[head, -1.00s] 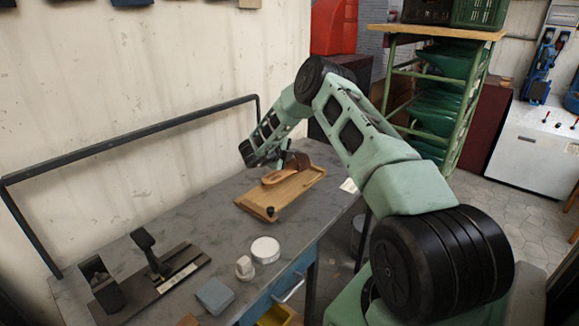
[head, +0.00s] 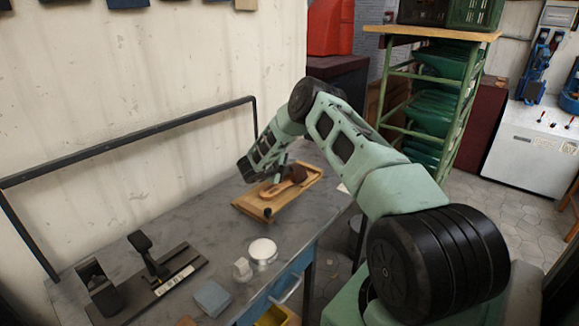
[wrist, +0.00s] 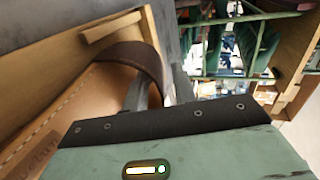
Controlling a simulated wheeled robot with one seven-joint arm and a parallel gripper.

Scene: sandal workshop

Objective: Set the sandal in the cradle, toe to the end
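The sandal (head: 283,189), with a tan sole and dark brown strap, is over the wooden tray (head: 246,209) at the bench's far end. In the wrist view the strap (wrist: 139,52) arches up from the stitched sole (wrist: 65,105). My gripper (wrist: 160,92) has one finger inside the strap and the other outside, with the strap filling the space between them. My arm partly hides the sandal in the head view. A dark fixture that looks like the cradle (head: 172,283) lies at the near left, with an upright post and a block at its left end.
A white round tin (head: 262,251), a small pale piece (head: 242,269) and a grey-blue block (head: 212,298) stand right of the fixture. A black rail (head: 130,140) runs along the wall side. The bench (head: 190,225) is bare between tray and fixture.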

